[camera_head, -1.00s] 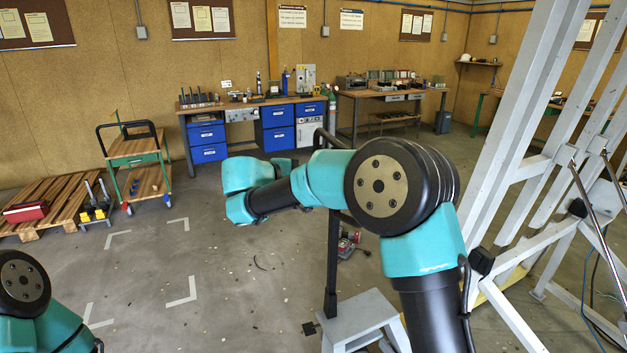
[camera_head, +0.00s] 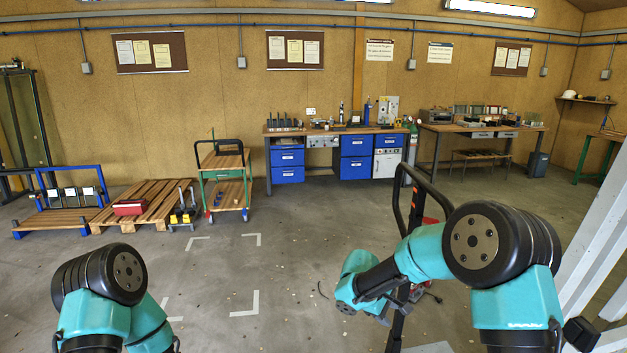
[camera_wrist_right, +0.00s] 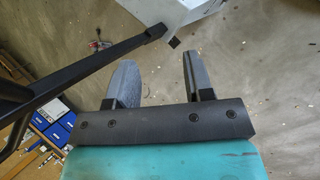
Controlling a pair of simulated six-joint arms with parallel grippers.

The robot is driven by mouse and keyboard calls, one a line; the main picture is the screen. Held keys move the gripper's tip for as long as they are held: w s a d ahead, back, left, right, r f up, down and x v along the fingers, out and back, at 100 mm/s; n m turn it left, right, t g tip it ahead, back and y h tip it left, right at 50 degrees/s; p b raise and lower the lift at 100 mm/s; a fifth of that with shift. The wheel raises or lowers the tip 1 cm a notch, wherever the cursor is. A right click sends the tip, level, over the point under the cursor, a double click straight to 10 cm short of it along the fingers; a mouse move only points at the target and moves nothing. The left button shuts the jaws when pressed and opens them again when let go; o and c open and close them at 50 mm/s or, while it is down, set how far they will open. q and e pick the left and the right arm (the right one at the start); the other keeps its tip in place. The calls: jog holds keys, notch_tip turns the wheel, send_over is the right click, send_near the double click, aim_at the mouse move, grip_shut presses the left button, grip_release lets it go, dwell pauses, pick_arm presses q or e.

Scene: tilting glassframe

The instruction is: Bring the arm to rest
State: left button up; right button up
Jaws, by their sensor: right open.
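My right arm (camera_head: 505,250) comes in at the lower right of the head view, bent with its forearm pointing left. Its wrist end is beside a dark upright post (camera_head: 398,325), and I cannot tell whether they touch. In the right wrist view my right gripper (camera_wrist_right: 160,72) shows two grey fingers set apart, with only floor between them. My left arm (camera_head: 105,290) shows at the lower left of the head view; its gripper is out of sight.
A pale steel frame (camera_head: 598,230) stands close on the right. A dark bar (camera_wrist_right: 95,62) runs diagonally beside the right gripper to a pale block (camera_wrist_right: 165,12). A trolley (camera_head: 224,180), pallet (camera_head: 150,203) and workbenches (camera_head: 335,130) stand farther back. The marked floor (camera_head: 215,275) is clear.

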jog(key=s+a+f+m+g+y, duration=0.1)
jog(key=s+f+m+g+y, duration=0.2)
jog(key=s+f+y, duration=0.85)
jog(key=s+d+f+m+t+h, duration=0.1)
jog(key=s+d+f+m+t, duration=0.1)
jog(key=s+f+m, duration=0.6)
jog(key=s+f+t, duration=0.1)
jog(key=s+f, duration=0.3)
jog(key=s, duration=0.4)
jog(key=shift+d+f+h, duration=0.35)
jog(key=shift+f, duration=0.05)
